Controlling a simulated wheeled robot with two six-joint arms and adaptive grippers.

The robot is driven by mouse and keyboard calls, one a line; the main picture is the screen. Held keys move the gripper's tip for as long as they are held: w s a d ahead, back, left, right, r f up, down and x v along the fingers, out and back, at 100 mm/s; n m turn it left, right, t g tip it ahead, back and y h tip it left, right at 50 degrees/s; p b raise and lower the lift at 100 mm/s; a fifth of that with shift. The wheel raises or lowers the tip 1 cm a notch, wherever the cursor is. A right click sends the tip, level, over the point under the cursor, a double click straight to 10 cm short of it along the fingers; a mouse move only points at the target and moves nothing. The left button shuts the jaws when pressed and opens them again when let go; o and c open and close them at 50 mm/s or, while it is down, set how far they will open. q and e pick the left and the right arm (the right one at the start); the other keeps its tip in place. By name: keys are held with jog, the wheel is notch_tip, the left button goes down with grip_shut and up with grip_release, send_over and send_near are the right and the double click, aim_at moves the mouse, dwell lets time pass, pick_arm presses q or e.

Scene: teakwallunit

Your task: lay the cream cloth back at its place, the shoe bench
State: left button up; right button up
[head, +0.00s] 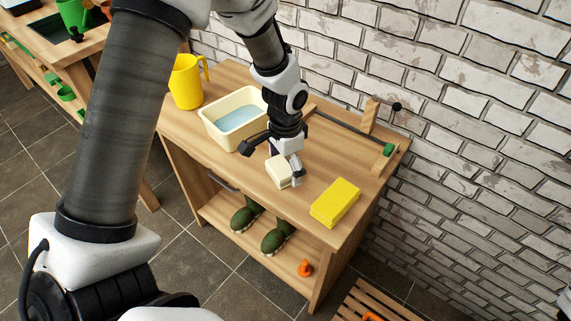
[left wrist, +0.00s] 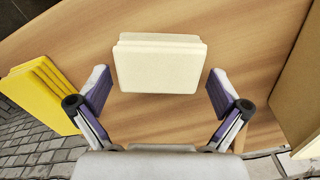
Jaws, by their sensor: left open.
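The cream cloth (head: 279,171), a folded block, lies flat on the wooden top (head: 235,182) of a bench unit, between the basin and a yellow folded cloth. My left gripper (head: 284,163) is open and points down just over it. In the left wrist view the cream cloth (left wrist: 160,65) sits ahead of and between the two spread fingers (left wrist: 160,88), with gaps at both sides. A low slatted wooden bench (head: 350,308) is partly in view at the bottom right. The pictures do not settle which is the shoe bench. My right gripper is out of view.
A cream basin (head: 213,124) with bluish water and a yellow jug (head: 186,82) stand behind on the left. The yellow cloth (head: 335,203) lies near the right end. Green boots (head: 277,238) stand on the lower shelf. A brick wall (head: 470,130) runs behind.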

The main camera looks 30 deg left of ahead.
aim_at(285, 164)
pick_arm(q)
jog(key=shift+r, duration=0.1)
notch_tip(285, 164, up, 12)
jog(key=p, duration=0.2)
dwell(0.5)
